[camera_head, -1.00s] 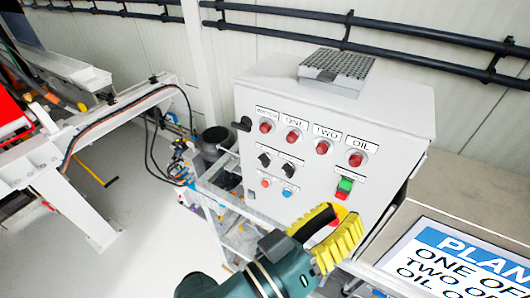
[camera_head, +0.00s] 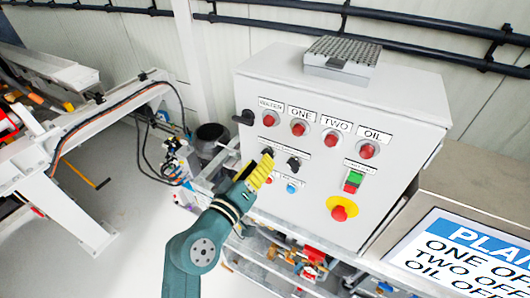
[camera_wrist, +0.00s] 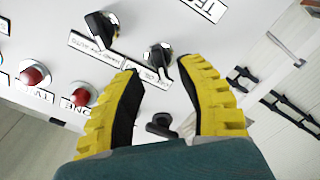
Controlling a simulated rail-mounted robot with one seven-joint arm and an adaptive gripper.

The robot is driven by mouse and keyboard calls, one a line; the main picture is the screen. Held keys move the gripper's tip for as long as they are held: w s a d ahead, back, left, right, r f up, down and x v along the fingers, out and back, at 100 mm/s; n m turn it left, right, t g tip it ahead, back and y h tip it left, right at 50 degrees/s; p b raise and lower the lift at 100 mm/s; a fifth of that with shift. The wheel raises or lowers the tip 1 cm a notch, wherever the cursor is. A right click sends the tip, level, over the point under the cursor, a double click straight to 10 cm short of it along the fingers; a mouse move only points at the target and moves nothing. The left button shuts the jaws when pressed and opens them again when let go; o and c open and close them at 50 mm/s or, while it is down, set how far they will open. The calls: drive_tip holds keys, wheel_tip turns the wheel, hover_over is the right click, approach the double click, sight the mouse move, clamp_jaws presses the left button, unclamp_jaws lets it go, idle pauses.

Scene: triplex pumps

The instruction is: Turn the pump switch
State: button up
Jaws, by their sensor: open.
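The white pump control box has two black rotary switches side by side below the red lamps. The left switch (camera_head: 267,154) is partly hidden by my fingers in the head view. The right switch (camera_head: 293,164) shows clear beside them. My gripper (camera_head: 262,167) is in front of the panel at the left switch. In the wrist view that switch (camera_wrist: 159,58) lies just beyond and between my open yellow fingertips (camera_wrist: 161,68). I cannot tell whether they touch it. The other switch (camera_wrist: 101,26) is outside the fingers at upper left.
Red lamps (camera_head: 298,128) sit above the switches, a blue button (camera_head: 291,188) below. A green-and-red button (camera_head: 353,181) and a red emergency stop (camera_head: 339,212) on yellow are to the right. A black handle (camera_head: 243,118) sticks out at the box's left edge. A sign (camera_head: 470,255) stands lower right.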

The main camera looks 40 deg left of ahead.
drive_tip(key=shift+x, duration=1.5)
drive_tip(key=shift+o, duration=0.2)
clamp_jaws()
